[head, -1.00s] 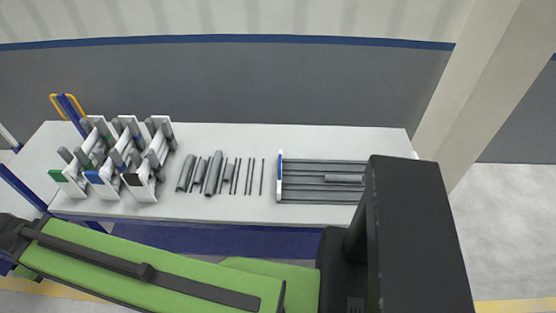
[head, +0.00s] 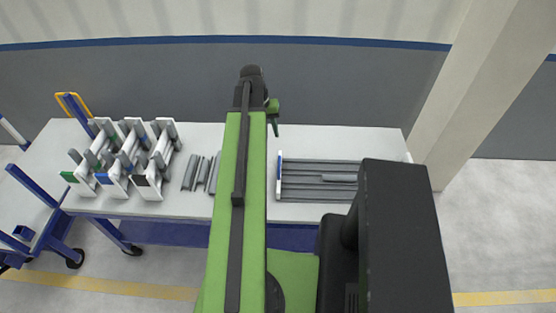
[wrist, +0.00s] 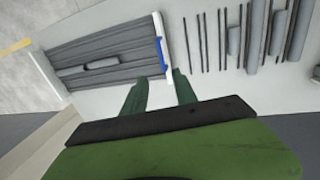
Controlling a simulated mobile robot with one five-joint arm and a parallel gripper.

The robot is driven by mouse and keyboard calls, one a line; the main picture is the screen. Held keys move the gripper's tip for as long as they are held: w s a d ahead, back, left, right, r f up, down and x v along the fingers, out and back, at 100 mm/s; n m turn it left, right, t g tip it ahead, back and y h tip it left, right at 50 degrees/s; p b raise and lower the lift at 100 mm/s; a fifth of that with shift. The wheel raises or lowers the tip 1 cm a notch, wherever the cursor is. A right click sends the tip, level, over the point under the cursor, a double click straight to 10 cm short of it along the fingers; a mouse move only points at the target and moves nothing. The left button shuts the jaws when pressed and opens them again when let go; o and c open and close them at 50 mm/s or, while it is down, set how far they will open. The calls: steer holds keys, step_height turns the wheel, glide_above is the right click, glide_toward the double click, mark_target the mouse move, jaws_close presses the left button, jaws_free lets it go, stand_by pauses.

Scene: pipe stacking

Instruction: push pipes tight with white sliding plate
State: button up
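The white sliding plate (head: 279,188) with a blue strip stands at the left end of the rack of long grey pipes (head: 318,194) on the table. The plate (wrist: 168,48) also shows in the wrist view, across the end of the pipes (wrist: 120,45). A shorter grey pipe (wrist: 101,63) lies on top of them. My gripper (head: 276,132) hangs at the table's back, above and behind the plate. In the wrist view my gripper (wrist: 156,80) is open and empty, with the plate's near end between its fingers in the picture. Its height above the plate is unclear.
Loose grey pipes (head: 196,173) lie left of the plate, partly hidden by my arm; thin rods (wrist: 222,40) show in the wrist view. White holders (head: 152,187) with pipes stand at the table's left. A pillar (head: 455,100) rises at the right. The table's back strip is clear.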

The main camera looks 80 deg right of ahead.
mark_target(279, 164)
steer(key=s+f+b, duration=0.1)
steer(key=f+b, duration=0.4)
steer(key=s+f+b, duration=0.1)
steer(key=f+b, duration=0.5)
steer(key=s+f+b, duration=0.1)
steer(key=f+b, duration=0.5)
steer(key=shift+s+d+f, duration=0.15)
steer(key=shift+d, duration=0.05)
